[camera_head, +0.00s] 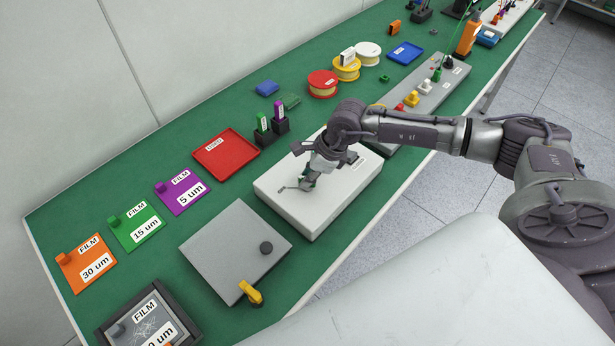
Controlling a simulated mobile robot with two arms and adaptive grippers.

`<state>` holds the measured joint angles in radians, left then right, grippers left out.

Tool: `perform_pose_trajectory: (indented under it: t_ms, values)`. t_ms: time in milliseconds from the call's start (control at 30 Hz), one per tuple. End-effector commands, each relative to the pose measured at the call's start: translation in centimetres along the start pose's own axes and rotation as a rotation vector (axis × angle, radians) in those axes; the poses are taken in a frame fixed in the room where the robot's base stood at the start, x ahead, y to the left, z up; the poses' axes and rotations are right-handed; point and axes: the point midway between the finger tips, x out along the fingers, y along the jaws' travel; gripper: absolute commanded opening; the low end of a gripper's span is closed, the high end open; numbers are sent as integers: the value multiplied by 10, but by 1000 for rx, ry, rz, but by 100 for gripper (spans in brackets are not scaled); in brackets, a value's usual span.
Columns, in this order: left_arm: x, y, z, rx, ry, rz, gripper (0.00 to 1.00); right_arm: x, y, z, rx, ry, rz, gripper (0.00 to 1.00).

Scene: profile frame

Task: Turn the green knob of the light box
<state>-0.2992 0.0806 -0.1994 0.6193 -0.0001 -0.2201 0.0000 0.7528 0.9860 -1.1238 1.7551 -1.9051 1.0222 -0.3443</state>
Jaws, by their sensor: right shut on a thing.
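The light box (335,205) is a white, low box with rounded edges near the middle of the green table. My right gripper (308,182) is over its top, reaching in from the right and pointing down. A small white label shows on the box's top beside the gripper. My left gripper is not in view.
A grey plate (225,250) with a dark knob and a yellow lever lies in front of the box. A red tray (226,155) and dark holders (272,128) stand behind it. Coloured film squares (136,227) lie at left. A grey strip (430,98) with coloured knobs lies right.

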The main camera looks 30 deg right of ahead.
Motion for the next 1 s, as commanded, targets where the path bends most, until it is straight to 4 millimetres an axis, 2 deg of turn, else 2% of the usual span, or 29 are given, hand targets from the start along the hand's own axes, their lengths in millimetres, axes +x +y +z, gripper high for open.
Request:
perform_pose_trajectory:
  t_ms: [367,1000]
  values:
    - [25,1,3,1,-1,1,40,3,0,0,298,-4,-126,0]
    - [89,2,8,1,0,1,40,4,-1,0,862,-7,-360,0]
